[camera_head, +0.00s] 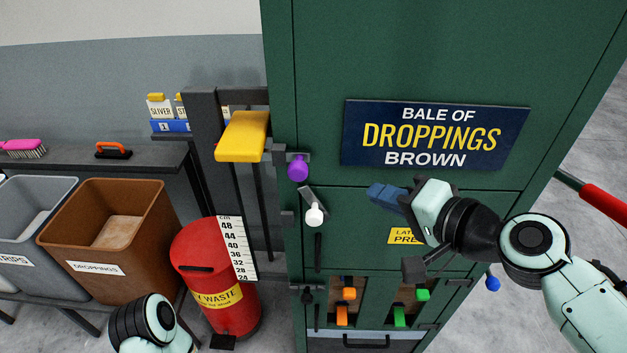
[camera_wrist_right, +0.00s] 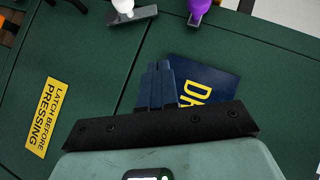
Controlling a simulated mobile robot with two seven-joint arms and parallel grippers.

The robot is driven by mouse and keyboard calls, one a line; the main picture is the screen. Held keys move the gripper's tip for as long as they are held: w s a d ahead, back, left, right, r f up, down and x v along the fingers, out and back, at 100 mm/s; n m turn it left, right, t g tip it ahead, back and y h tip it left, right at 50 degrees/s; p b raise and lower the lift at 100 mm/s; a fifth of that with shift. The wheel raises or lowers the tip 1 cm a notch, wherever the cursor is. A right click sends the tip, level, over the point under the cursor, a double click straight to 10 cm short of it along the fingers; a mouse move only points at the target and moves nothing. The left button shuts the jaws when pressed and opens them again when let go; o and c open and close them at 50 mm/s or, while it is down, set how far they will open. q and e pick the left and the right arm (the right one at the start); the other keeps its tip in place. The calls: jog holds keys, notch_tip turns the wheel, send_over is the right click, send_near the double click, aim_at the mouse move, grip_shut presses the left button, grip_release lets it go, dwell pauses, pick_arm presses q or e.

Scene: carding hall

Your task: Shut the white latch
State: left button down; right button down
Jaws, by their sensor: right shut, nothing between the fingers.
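The white latch (camera_head: 314,214) is a round white knob on a short grey lever at the left edge of the green press front. Its lever slants up and left from the knob, not level like the purple latch above it. In the right wrist view, the white knob (camera_wrist_right: 122,6) is at the top edge, partly cut off. My right gripper (camera_head: 374,192) is to the right of the white latch, apart from it, with its blue fingers shut and empty. The closed fingers also show in the right wrist view (camera_wrist_right: 158,84). My left gripper is out of view.
A purple latch (camera_head: 298,167) is just above the white one. A yellow block (camera_head: 243,136) sticks out at upper left. A navy sign (camera_head: 434,134) is above my right gripper. Orange knobs (camera_head: 348,294) and green knobs (camera_head: 422,295) are below. A red waste bin (camera_head: 200,262) stands left.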

aim_at(314, 211)
jog(key=shift+s+r, duration=0.1)
jog(key=shift+s, duration=0.05)
jog(key=p+x, duration=0.1)
jog(key=x, duration=0.9)
jog(key=shift+a+f+p, duration=0.2)
jog(key=shift+a+f, duration=0.3)
jog(key=shift+a, duration=0.4)
jog(key=shift+a+f+p, duration=0.2)
jog(key=shift+a+f, duration=0.25)
jog(key=shift+a, duration=0.45)
jog(key=shift+d, duration=0.15)
